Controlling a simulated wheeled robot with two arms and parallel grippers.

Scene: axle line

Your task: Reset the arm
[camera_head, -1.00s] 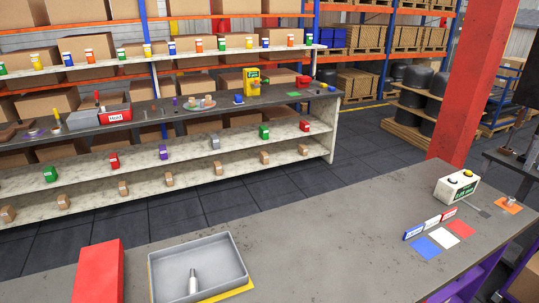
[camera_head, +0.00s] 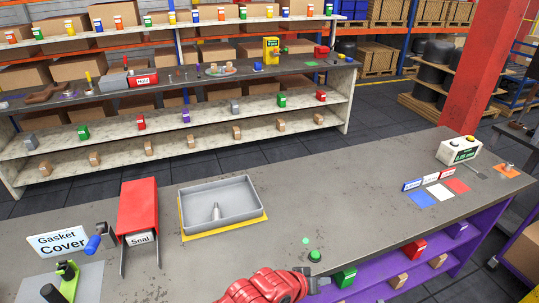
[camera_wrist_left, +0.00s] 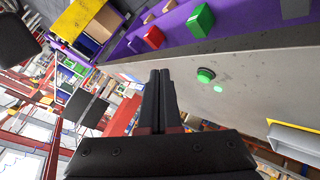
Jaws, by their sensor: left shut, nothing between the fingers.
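My left arm (camera_head: 262,287), red, shows at the bottom middle of the head view. My left gripper (camera_head: 322,281) is at its right end, dark and small there, by the front edge of the grey table (camera_head: 330,190). In the left wrist view the two black fingers of my left gripper (camera_wrist_left: 160,75) lie together, shut and empty. A green button (camera_head: 315,256) sits on the table just beyond the gripper; it also shows in the wrist view (camera_wrist_left: 205,75), right of the fingers and apart from them. My right gripper is not in view.
A grey tray (camera_head: 250,190) holding a metal part, a red seal holder (camera_head: 138,205) and a gasket cover sign (camera_head: 58,241) stand on the table. A purple shelf (camera_head: 385,277) with small boxes lies under its edge. The table right of the tray is mostly clear.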

